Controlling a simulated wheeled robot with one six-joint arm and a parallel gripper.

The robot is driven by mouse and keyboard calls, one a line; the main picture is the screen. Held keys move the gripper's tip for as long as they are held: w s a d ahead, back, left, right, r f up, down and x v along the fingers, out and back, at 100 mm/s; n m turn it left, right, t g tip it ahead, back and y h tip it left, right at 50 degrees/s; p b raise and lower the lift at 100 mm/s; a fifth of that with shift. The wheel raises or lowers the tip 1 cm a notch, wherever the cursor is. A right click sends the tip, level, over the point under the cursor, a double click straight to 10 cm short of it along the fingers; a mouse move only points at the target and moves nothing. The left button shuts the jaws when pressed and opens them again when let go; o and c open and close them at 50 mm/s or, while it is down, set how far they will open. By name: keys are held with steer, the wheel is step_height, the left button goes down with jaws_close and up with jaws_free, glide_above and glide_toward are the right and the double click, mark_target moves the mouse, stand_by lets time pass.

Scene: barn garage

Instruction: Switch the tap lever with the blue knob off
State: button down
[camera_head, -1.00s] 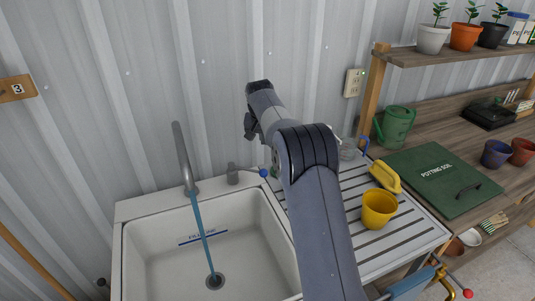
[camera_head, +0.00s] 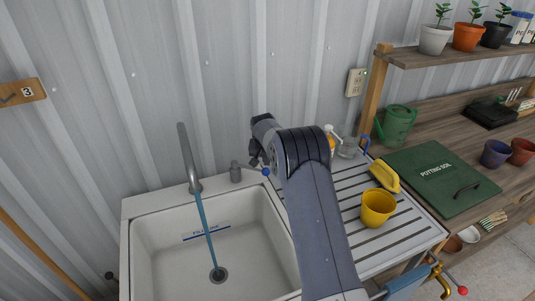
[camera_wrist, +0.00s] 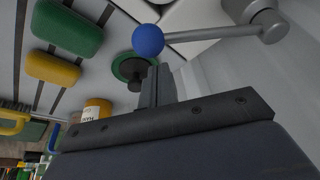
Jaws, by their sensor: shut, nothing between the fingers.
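The blue knob (camera_head: 266,171) sits at the end of a thin grey lever on the sink's back ledge, right of the spout. In the wrist view the knob (camera_wrist: 148,39) and its lever (camera_wrist: 210,33) run to a round grey tap body (camera_wrist: 262,22). A blue stream of water (camera_head: 206,230) runs from the grey spout (camera_head: 186,158) into the sink basin (camera_head: 160,245). My gripper (camera_head: 256,161) is shut and empty, just above the knob in the head view. Its fingers (camera_wrist: 156,85) show close below the knob in the wrist view; I cannot tell whether they touch it.
Green (camera_wrist: 68,27) and yellow (camera_wrist: 54,68) sponges lie nearby. The corrugated wall (camera_head: 225,90) rises close behind the tap.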

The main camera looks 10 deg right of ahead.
steer(key=shift+s+a, duration=0.1)
steer(key=shift+s, duration=0.25)
stand_by(0.3)
